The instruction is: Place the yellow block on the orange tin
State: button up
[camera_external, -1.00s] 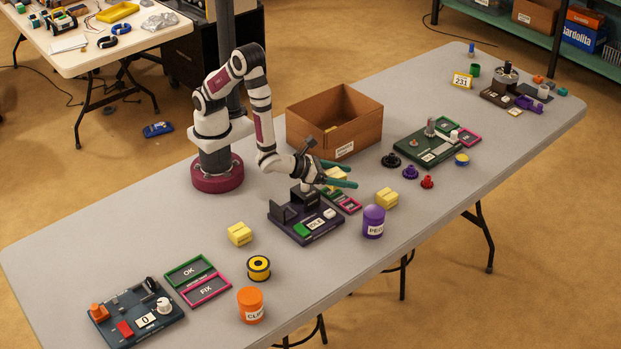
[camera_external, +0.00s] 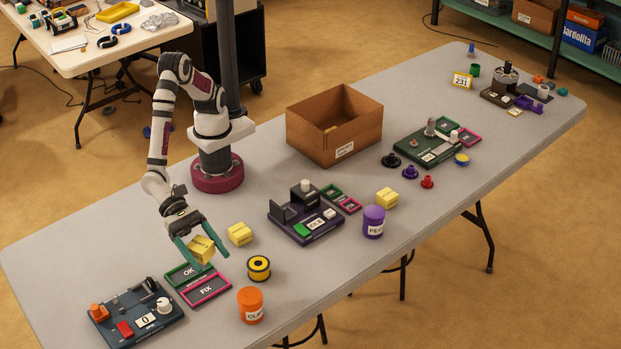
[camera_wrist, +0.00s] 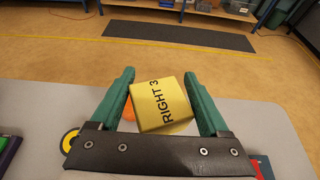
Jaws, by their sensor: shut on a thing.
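My gripper (camera_external: 196,249) has green fingers shut on a yellow block (camera_external: 202,249), held in the air over the OK and FIX trays. The wrist view shows the yellow block (camera_wrist: 160,104) tilted between the fingers, with "RIGHT 3" on its face. The orange tin (camera_external: 250,305) stands upright on the table near the front edge, to the right of and below my gripper in the external view. In the wrist view the orange tin (camera_wrist: 128,112) is mostly hidden behind the block and the left finger. Two other yellow blocks rest on the table, one near my gripper (camera_external: 239,233) and one farther right (camera_external: 387,197).
A yellow-black spool (camera_external: 259,268) stands close behind the tin. The green OK tray (camera_external: 178,281) and pink FIX tray (camera_external: 220,292) lie below my gripper. A control panel (camera_external: 125,325) is at the left, a purple tin (camera_external: 374,221) at the right, a cardboard box (camera_external: 362,140) behind.

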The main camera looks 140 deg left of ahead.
send_over(257, 302)
notch_tip(257, 302, down, 6)
jog(key=shift+d+f, duration=0.1)
jog(key=shift+f, duration=0.1)
notch_tip(257, 302, down, 4)
jog(key=shift+f, duration=0.1)
